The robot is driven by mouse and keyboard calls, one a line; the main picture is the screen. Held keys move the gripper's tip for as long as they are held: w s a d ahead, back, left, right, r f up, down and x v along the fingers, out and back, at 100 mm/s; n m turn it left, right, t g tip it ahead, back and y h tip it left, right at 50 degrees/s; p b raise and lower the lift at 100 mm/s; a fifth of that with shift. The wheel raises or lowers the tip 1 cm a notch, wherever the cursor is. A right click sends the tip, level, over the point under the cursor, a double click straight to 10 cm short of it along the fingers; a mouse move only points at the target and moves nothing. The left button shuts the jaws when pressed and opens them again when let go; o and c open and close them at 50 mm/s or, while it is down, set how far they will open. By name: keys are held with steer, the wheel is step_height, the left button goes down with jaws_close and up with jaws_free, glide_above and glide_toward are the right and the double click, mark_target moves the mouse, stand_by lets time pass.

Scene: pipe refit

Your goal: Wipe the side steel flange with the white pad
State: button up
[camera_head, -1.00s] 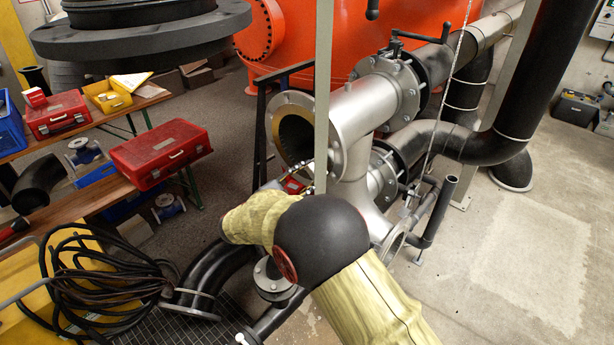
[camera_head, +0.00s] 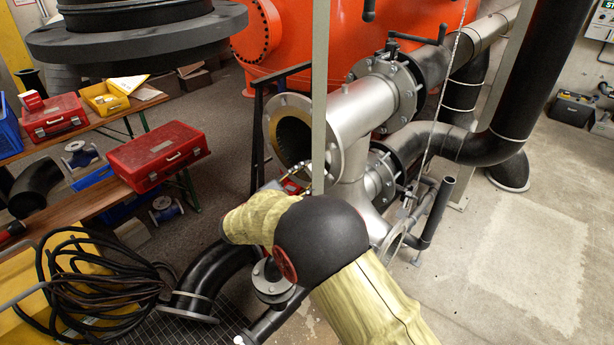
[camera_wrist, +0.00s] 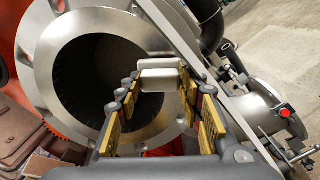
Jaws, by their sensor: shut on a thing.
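The steel flange (camera_wrist: 55,55) is a wide silver ring around a dark open bore, facing the wrist camera. In the head view the same open flange (camera_head: 272,112) ends the upper steel pipe, left of the tall pale post. My gripper (camera_wrist: 160,90) is shut on the white pad (camera_wrist: 158,68), a small pale block between the fingertips. In the wrist view the pad overlaps the right side of the bore and the ring's inner edge. I cannot tell whether it touches the flange. In the head view my arm hides most of the gripper and the pad.
A pale upright post (camera_head: 320,90) stands close to the flange and the gripper. A second steel flange (camera_head: 393,243) is lower right, partly behind my arm. A black pipe elbow (camera_head: 215,275) and coiled hoses (camera_head: 90,280) lie lower left. Concrete floor (camera_head: 530,250) at the right is clear.

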steer(key=shift+w+d, duration=0.4)
steer(key=shift+s+d, duration=1.3)
steer(key=shift+s, duration=0.15)
steer(key=shift+d, duration=0.15)
steer(key=shift+w, duration=0.1)
steer(key=shift+w+a+r, duration=0.15)
steer(key=shift+w+a, duration=1.2)
steer(key=shift+w, duration=0.1)
steer(key=shift+s+a, duration=0.1)
steer(key=shift+v, duration=2.8)
